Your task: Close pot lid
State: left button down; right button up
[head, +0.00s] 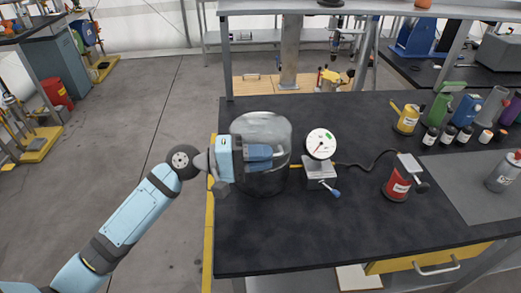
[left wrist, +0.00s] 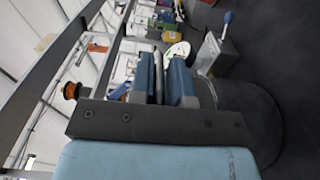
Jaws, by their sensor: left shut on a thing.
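What exactly is pinched is hard to see. My right gripper is not in view.
A dial gauge (head: 320,144) on a grey block with a blue-tipped lever (head: 333,190) stands just right of the glass. A red can (head: 397,186) and several bottles are further right. The bench front is clear. A shelf edge (head: 350,8) runs above the back.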

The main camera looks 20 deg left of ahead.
pick_arm(q)
jog(key=shift+m, duration=0.4)
jog(key=shift+s+d+f+b, duration=0.1)
jog(key=shift+s+f+b, duration=0.15)
jog(key=shift+f+b, duration=0.6)
jog(key=shift+s+d+f+b, duration=0.15)
jog(key=shift+f+b, duration=0.4)
jog(key=shift+f, duration=0.6)
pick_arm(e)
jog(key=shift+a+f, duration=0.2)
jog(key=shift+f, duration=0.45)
pick_arm(q)
jog(key=c, duration=1.2)
grip_release()
jog(key=shift+f, duration=0.1)
jog(key=shift+o, duration=0.2)
jog(key=shift+a, duration=0.1)
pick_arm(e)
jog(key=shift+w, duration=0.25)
